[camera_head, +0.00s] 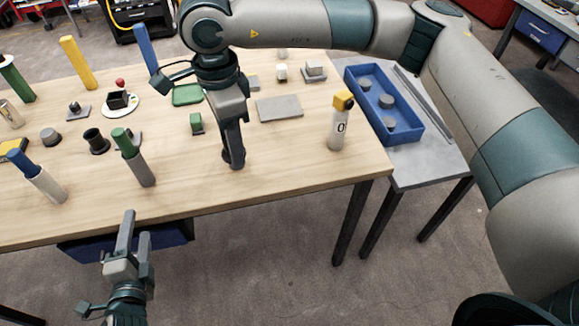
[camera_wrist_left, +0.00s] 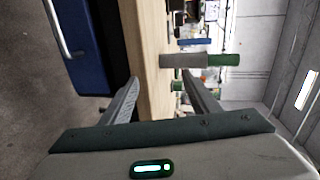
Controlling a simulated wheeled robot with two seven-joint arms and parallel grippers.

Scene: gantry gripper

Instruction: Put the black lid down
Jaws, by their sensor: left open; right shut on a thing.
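My right gripper (camera_head: 231,146) points down over the middle of the wooden table, close to its top. It is shut on a small dark thing (camera_head: 237,163), which I take to be the black lid. The fingers hide most of it, and I cannot tell whether it touches the table. My left gripper (camera_head: 136,232) is open and empty in front of the table's near edge. Its two fingers also show in the left wrist view (camera_wrist_left: 160,100), with nothing held between them.
A green-topped cylinder (camera_head: 134,157) and a black cup (camera_head: 96,141) stand left. A grey plate (camera_head: 279,108) lies behind. A blue tray (camera_head: 383,105) sits on the side table. Bare wood surrounds the right gripper's front.

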